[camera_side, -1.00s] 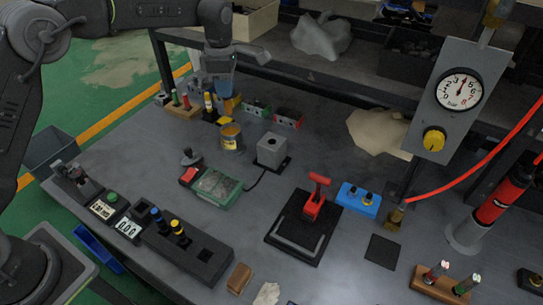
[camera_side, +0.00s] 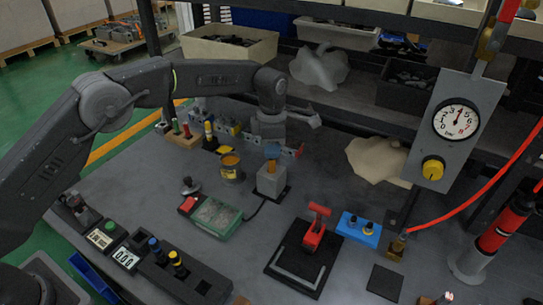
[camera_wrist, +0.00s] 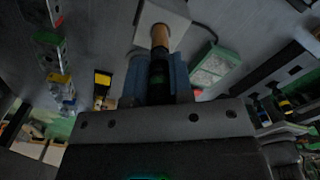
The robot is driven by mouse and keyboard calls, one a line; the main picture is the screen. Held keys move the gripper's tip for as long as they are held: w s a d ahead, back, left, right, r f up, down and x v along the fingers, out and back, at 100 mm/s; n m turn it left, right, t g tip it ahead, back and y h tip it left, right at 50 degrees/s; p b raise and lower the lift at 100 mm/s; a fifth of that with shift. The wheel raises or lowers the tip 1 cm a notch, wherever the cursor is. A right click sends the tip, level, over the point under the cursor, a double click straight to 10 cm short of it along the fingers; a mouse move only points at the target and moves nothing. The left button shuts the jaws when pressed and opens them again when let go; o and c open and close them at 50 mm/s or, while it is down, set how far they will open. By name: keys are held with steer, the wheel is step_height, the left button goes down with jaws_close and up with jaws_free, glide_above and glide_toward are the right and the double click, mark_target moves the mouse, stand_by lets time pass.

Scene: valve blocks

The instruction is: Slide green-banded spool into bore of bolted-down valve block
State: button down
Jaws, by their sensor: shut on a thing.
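The grey valve block (camera_side: 268,183) stands on a dark base plate mid-table, with a cable running from it. In the wrist view the block (camera_wrist: 172,20) is at the top. My gripper (camera_side: 272,152) is directly above it, its blue fingers pointing down. They are shut on the spool (camera_wrist: 160,42), which has a copper-coloured end and a dark body with a faint green band. The spool's copper end points at the block's top and shows just below the fingers in the side view. I cannot tell whether its tip is in the bore.
A tin (camera_side: 231,169) stands left of the block, and a green-edged device (camera_side: 216,216) lies in front. A red-levered fixture (camera_side: 313,238), a blue block (camera_side: 358,226) and a gauge panel (camera_side: 455,130) are to the right. A wooden rack (camera_side: 187,139) and small valve blocks line the back.

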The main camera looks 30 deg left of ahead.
mark_target(272, 172)
steer(key=shift+f, duration=1.5)
steer(key=shift+f, duration=0.3)
steer(key=shift+f, duration=0.35)
steer(key=c, duration=1)
jaws_free()
